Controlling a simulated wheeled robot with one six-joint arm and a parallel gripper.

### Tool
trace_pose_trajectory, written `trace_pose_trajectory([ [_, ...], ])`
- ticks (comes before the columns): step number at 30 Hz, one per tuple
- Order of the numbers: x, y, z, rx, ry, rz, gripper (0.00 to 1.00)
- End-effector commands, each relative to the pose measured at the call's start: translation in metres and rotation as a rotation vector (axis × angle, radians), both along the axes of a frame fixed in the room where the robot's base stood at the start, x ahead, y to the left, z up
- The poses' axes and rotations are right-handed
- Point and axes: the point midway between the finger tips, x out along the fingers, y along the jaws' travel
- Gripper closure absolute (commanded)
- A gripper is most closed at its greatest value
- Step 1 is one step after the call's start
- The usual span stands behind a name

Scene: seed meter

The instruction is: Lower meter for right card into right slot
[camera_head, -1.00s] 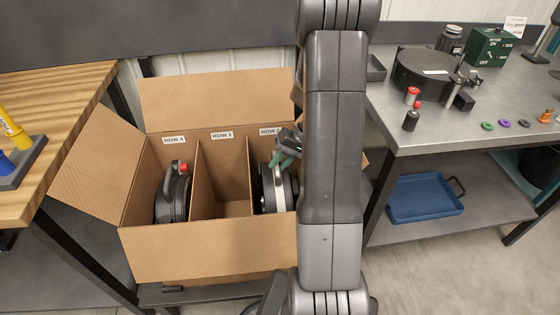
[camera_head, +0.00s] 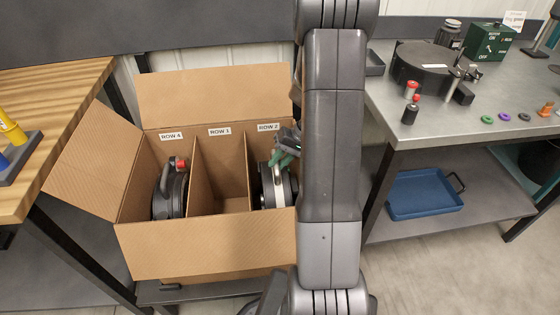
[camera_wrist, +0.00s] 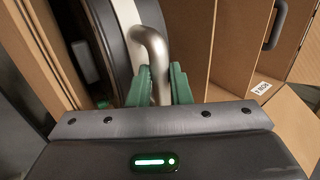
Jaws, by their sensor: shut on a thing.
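A cardboard box (camera_head: 200,250) with three compartments stands at the left, with cards reading ROW 4 (camera_head: 171,136), ROW 1 (camera_head: 219,131) and ROW 2 (camera_head: 268,127) from left to right. A black meter with a pale band (camera_head: 278,188) sits upright inside the right compartment, under ROW 2. My gripper (camera_head: 279,160) is shut on its handle; the wrist view shows the green fingers (camera_wrist: 160,85) on both sides of the grey curved handle (camera_wrist: 150,42). The meter's underside is hidden. Another meter (camera_head: 172,195), with a red part, stands in the left compartment. The middle compartment is empty.
Dividers (camera_head: 198,172) separate the compartments. A wooden bench (camera_head: 60,95) stands at the left. A metal bench (camera_head: 450,120) at the right holds a black round device (camera_head: 422,68) and small parts. A blue tray (camera_head: 425,196) lies on its lower shelf.

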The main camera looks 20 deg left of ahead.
Motion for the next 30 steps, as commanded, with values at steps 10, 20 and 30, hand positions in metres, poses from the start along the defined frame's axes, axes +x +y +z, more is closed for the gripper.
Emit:
trace_pose_trajectory([
  [10,-0.005,0.003,-0.010,0.004,0.015,0.000,1.00],
  [20,-0.005,0.003,-0.015,0.004,0.013,0.001,1.00],
  [30,-0.005,0.004,-0.016,0.004,0.012,0.001,0.65],
])
